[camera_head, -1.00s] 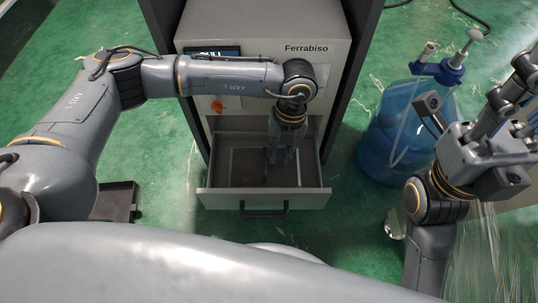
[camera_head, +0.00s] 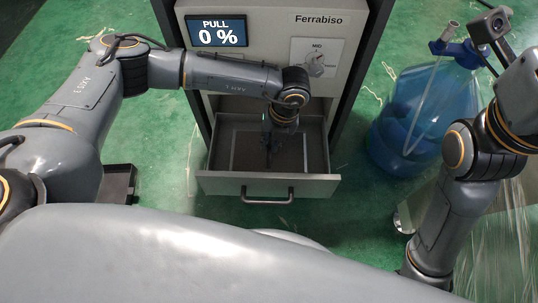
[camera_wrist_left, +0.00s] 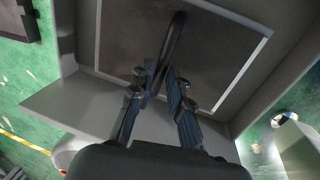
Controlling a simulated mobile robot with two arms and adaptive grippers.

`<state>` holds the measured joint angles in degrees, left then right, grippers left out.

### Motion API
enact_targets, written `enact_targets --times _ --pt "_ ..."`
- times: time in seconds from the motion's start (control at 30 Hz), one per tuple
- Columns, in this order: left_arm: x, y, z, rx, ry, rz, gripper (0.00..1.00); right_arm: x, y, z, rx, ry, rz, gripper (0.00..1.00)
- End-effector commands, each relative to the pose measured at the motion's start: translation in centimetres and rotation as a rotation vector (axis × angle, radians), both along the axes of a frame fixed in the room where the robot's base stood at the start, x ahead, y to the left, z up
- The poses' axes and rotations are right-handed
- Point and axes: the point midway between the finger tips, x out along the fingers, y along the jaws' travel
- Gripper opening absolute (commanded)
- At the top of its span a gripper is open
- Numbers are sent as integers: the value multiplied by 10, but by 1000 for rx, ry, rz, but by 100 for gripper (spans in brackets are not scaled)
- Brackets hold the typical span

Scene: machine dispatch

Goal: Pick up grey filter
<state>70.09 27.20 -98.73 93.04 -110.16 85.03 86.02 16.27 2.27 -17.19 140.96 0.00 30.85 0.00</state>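The grey filter (camera_head: 288,152) appears to be the dark flat panel with a pale frame lying in the open drawer (camera_head: 229,184). It fills much of the left wrist view (camera_wrist_left: 216,62), with a dark raised strip (camera_wrist_left: 174,35) across it. My left gripper (camera_head: 268,152) reaches down into the drawer over the filter. In the left wrist view its fingers (camera_wrist_left: 161,76) are close together on either side of the strip. I cannot tell whether they touch it. My right arm (camera_head: 455,205) is at the right; its gripper is out of the picture.
The machine's front carries a screen (camera_head: 217,31) reading "PULL 0 %" and a dial (camera_head: 316,65) marked "MID". The drawer's handle (camera_head: 267,193) faces me. A blue bottle (camera_head: 400,135) stands right of the machine, and a dark tray (camera_head: 118,184) lies on the floor at left.

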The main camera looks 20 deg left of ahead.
Motion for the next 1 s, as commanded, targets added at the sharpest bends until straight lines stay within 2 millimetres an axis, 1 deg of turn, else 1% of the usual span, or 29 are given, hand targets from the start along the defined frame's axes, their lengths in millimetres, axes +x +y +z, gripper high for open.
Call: enact_targets --times 0.03,0.1,0.23,0.5,0.53,0.6,1.0 --pt "0 1 -12 -1 -1 0 18 -4 0 -3 -1 -21 0 35" --pt "-1 2 -20 -1 0 1 18 -9 1 0 -2 -39 -2 35" --pt "-2 4 -28 0 0 0 18 -13 1 5 -3 -61 -3 35" --pt "-2 5 -29 -1 0 0 18 -14 2 7 -5 -63 -4 35" --pt "-2 5 -29 -1 0 0 13 -14 2 7 -5 -63 -4 35" --pt "-2 5 -29 -1 0 0 0 -14 2 7 -5 -63 -4 35" --pt "-2 4 -27 -2 -1 0 0 -14 2 8 -5 -63 -4 35"
